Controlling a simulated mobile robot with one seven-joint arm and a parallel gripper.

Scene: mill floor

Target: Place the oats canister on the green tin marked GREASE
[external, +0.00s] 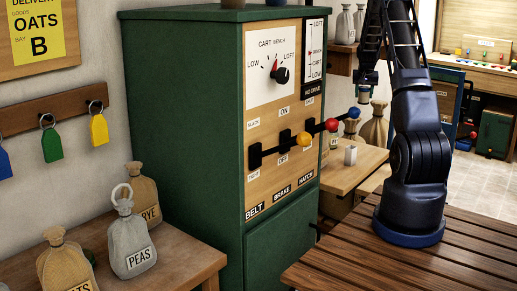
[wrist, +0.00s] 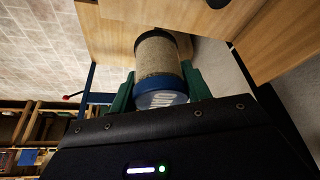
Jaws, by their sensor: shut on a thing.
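In the wrist view a clear canister (wrist: 158,58) full of pale grain has a blue end with partly readable white letters and a dark rim at its far end. It sits between the green fingers of my gripper (wrist: 160,84), which are shut on it. In the external view my gripper (external: 367,84) hangs small at the far side of my arm, above the low wooden table; the canister cannot be made out clearly there. I cannot pick out a green tin marked GREASE in either view.
A green control cabinet (external: 185,130) with projecting levers (external: 331,124) stands left of my arm. Behind it is a low wooden table (external: 345,178) with a small white block (external: 350,156) and sacks (external: 374,128) nearby. More sacks (external: 132,245) stand on the front-left bench.

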